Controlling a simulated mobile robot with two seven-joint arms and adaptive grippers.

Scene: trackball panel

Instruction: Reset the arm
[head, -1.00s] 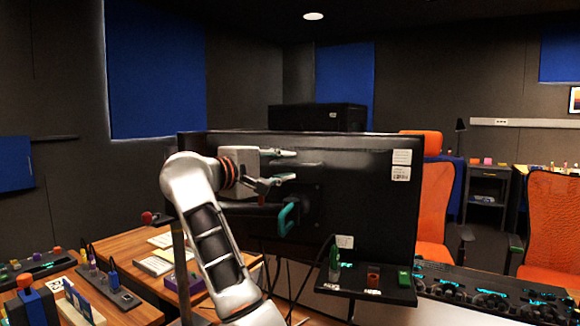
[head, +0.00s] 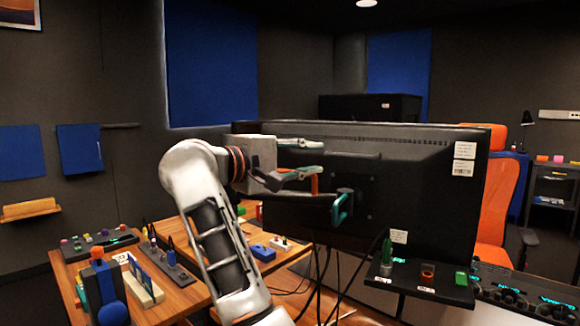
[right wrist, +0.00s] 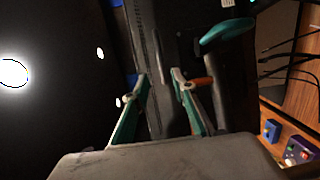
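My right gripper (head: 312,159) is raised in front of the back of a large black monitor (head: 420,175). Its two teal-padded fingers are apart with nothing held between them. The right wrist view also shows the open fingers (right wrist: 161,78), with the dark monitor beyond them. I cannot tell whether they touch the monitor. A teal handle (head: 341,208) shows on the monitor side, below the fingers. My left gripper is out of view.
A wooden desk (head: 185,300) at the left carries a button panel (head: 95,243) and a blue device with an orange knob (head: 100,285). A small black shelf (head: 425,288) holds switches below the monitor. Cables hang beneath it. An orange chair (head: 500,215) stands at the right.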

